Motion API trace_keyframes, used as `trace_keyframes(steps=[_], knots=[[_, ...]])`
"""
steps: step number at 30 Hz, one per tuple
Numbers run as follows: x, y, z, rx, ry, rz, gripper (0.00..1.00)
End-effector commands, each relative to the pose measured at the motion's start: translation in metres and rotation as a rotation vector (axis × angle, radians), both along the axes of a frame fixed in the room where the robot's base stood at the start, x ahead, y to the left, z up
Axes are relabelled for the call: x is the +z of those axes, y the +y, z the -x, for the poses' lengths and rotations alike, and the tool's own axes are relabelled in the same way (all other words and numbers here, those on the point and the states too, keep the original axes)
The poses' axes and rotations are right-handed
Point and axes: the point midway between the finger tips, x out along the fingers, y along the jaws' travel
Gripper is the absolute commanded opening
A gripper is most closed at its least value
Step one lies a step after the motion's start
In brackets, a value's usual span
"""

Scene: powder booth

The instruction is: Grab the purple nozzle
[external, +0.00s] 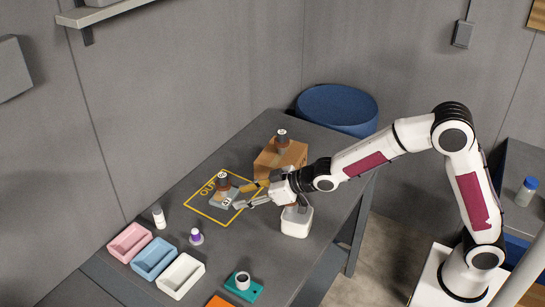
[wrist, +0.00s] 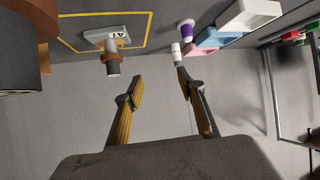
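The purple nozzle (external: 196,235) stands upright on the table in a white base, in front of the yellow-outlined area. In the wrist view the purple nozzle (wrist: 187,30) shows at the top, right of centre, beyond my right-hand finger and near a white bottle. My gripper (external: 243,196) is at the right edge of the yellow outline, up and to the right of the nozzle in the external view and apart from it. In the wrist view my gripper (wrist: 160,77) has its two yellow-padded fingers spread, with nothing between them.
A grey block (external: 225,199) with a brown-banded part stands in the yellow "OUT" outline, close to my fingers. A brown box (external: 265,160) and a white container (external: 297,228) flank my wrist. Pink (external: 119,256), blue (external: 143,272) and white (external: 169,290) bins line the left.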

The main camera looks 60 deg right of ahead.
Motion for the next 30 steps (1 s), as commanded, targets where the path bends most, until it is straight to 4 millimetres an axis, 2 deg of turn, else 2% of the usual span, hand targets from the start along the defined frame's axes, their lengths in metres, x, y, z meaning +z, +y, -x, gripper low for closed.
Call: trace_keyframes(steps=[1, 6, 15, 21, 30], knots=[[-0.01, 0.009, -0.007, 0.013, -0.007, -0.004, 0.39], [-0.034, 0.036, -0.026, 0.055, -0.043, -0.025, 0.39], [-0.072, 0.078, -0.047, 0.119, -0.1, -0.068, 0.39], [-0.083, 0.089, -0.051, 0.137, -0.116, -0.081, 0.39], [-0.083, 0.09, -0.051, 0.138, -0.118, -0.082, 0.39]])
